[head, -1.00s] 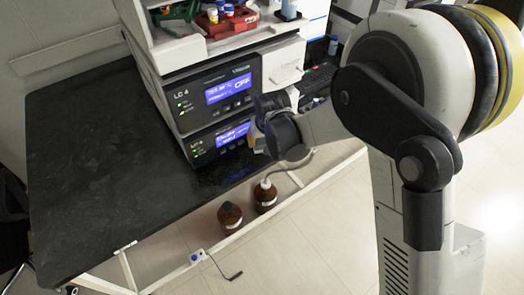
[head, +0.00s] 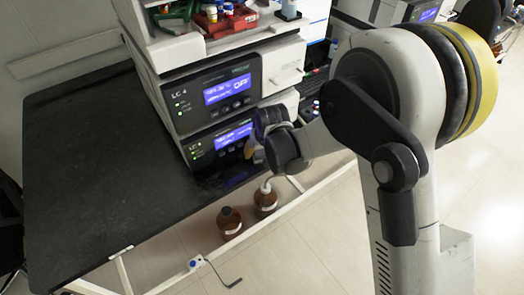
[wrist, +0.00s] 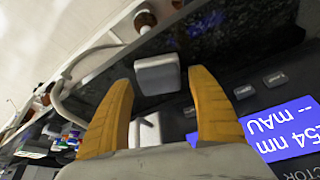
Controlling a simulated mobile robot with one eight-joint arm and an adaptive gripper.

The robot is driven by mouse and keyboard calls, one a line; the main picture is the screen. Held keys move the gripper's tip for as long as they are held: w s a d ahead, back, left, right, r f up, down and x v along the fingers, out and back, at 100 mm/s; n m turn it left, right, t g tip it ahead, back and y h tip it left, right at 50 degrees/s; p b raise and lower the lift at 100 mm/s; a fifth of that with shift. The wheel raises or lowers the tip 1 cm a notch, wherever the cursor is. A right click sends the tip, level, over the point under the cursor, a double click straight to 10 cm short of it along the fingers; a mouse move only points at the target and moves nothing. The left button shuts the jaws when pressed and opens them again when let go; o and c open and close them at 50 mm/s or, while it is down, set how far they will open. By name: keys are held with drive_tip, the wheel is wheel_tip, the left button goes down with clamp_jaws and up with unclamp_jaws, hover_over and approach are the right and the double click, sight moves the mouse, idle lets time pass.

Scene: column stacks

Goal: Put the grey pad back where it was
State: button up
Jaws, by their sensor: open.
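My gripper is open, with a gap on each side of the pad; I cannot tell how far the pad lies beyond the tips. A second pale block (wrist: 145,129) shows nearer the palm, partly hidden. In the head view, my gripper (head: 248,148) is at the front of the lower LC 4 unit (head: 219,138), and the pad cannot be made out there.
The lower unit's lit display (wrist: 278,128) and buttons are close to the right finger. Two brown bottles (head: 229,221) stand below the bench edge, with a pale tube nearby. The dark bench top (head: 85,160) is clear on the left.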

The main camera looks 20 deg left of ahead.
drive_tip(key=p+v, duration=0.4)
drive_tip(key=v, duration=0.8)
drive_tip(key=shift+p, duration=0.3)
drive_tip(key=shift+d+r, duration=0.1)
drive_tip(key=shift+r, duration=0.05)
drive_tip(key=s+d+r+m+t+h, duration=0.15)
drive_tip(key=s+d+r, duration=0.25)
drive_tip(key=d+r, duration=0.6)
drive_tip(key=s+d+r+m+t+y, duration=0.1)
drive_tip(key=s+d+r+m, duration=0.3)
drive_tip(key=d, duration=0.9)
drive_tip(key=s+d+r+h, duration=0.1)
drive_tip(key=s+d+r, duration=0.1)
drive_tip(key=s+d, duration=0.6)
drive_tip(key=shift+d+t+h, duration=0.35)
drive_tip(key=shift+d, duration=0.2)
